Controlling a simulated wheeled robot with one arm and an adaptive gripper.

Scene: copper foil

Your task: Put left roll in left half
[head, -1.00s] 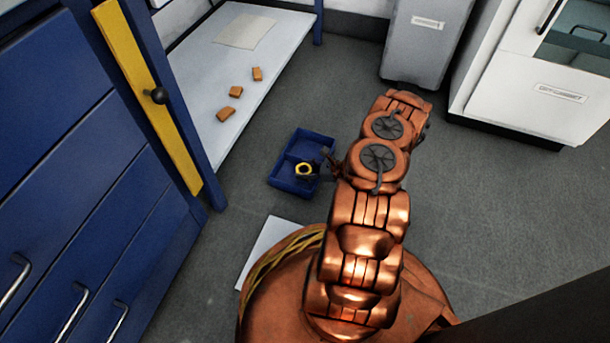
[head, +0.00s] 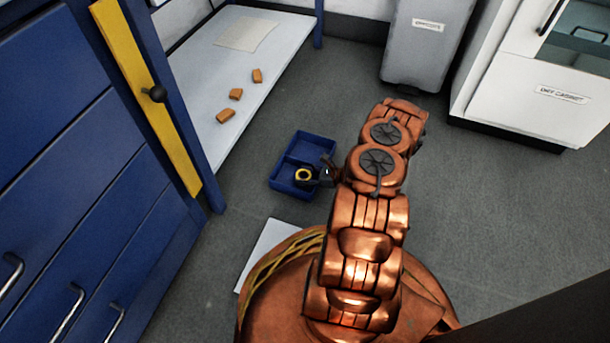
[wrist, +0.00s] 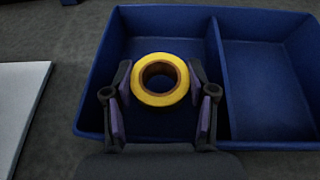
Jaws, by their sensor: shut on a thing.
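The yellow roll (wrist: 160,80) with a brown core is between the two fingers of my gripper (wrist: 160,92), which is shut on it. In the wrist view it is over the left compartment of the blue two-part tray (wrist: 218,80). I cannot tell whether the roll touches the tray floor. In the head view, the roll (head: 303,175) shows at the near half of the tray (head: 312,138), with my gripper (head: 318,176) reaching in from the right. The right compartment in the wrist view looks empty. No second roll is in view.
A white flat panel (head: 265,248) lies on the floor near my base. A low white shelf (head: 205,82) at the left holds three orange blocks (head: 236,94) and a sheet (head: 246,33). Blue drawers (head: 75,200) stand at left, a grey bin (head: 425,45) and white cabinet (head: 525,95) at the back.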

